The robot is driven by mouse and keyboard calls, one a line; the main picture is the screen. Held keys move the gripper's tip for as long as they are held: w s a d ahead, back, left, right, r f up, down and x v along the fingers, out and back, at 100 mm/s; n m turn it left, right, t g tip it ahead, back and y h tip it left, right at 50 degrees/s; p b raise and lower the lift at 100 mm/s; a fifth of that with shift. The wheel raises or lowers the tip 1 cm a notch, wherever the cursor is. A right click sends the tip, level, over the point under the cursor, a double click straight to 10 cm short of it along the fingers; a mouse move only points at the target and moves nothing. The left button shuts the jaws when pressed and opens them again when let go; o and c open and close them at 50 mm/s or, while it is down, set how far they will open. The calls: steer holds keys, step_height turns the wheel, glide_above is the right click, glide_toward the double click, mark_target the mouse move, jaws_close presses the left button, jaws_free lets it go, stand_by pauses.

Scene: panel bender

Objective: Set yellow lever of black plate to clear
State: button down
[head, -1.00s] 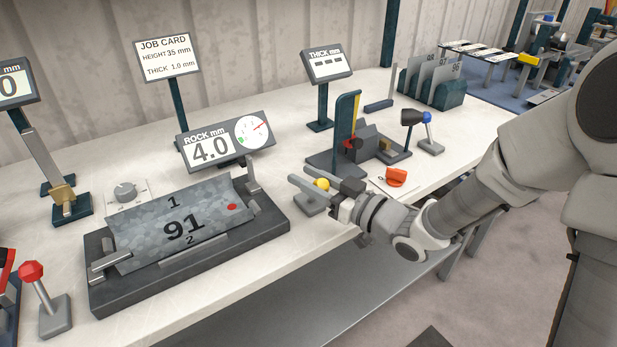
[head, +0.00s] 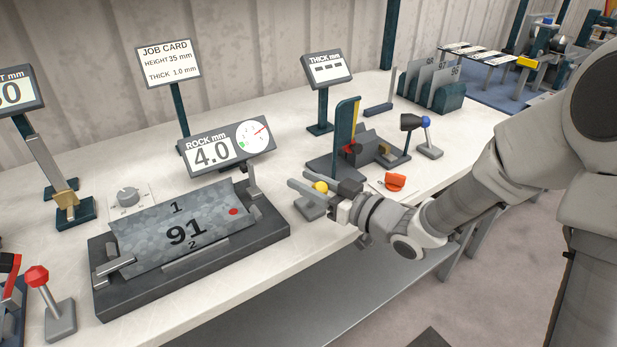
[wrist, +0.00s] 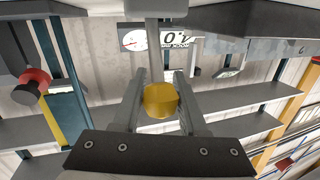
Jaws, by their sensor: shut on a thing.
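The yellow lever's round knob (head: 320,187) stands above a small grey base (head: 309,209) at the right end of the black plate. In the wrist view the yellow knob (wrist: 160,100) sits between my two fingers, with a grey stem (wrist: 166,35) beyond it. My gripper (head: 322,184) is shut on the knob, coming from the right. The black plate (head: 200,273) carries a grey speckled panel (head: 150,239) marked 91, 1 and 2, with a red dot. Clamps stand at its ends. Any marking for "clear" is not visible.
The ROCK display (head: 225,148) behind the plate reads 4.0. A dark stand (head: 345,135) with a red knob and an orange-red knob (head: 395,182) are close to my wrist. A red-topped lever (head: 38,277) stands at front left. The bench's front edge runs below my gripper.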

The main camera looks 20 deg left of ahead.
steer(key=shift+w+a+r+h+p, duration=0.3)
steer(key=shift+h+p, duration=0.2)
steer(key=shift+p, duration=0.7)
steer(key=h+p, duration=0.1)
steer(key=p, duration=0.1)
steer(key=a+g+p, duration=0.1)
steer(key=p, duration=0.2)
steer(key=shift+w+m+g+h, duration=0.3)
steer(key=shift+w+m+h, duration=0.05)
steer(key=shift+m+h, duration=0.05)
steer(key=h+p, duration=0.1)
steer(key=p, duration=0.2)
steer(key=shift+w+a+f+g+p, duration=0.25)
steer(key=shift+a+f+g+p, duration=0.05)
steer(key=shift+f+g+p, duration=0.1)
steer(key=shift+w+a+f+h+p, duration=0.1)
steer(key=shift+f+h+p, duration=0.05)
steer(key=shift+h+p, duration=0.2)
steer(key=shift+f, duration=0.1)
steer(key=shift+c, duration=2.3)
jaws_free()
steer(key=p+v, duration=0.4)
steer(key=v, duration=1.3)
steer(key=shift+r, duration=0.25)
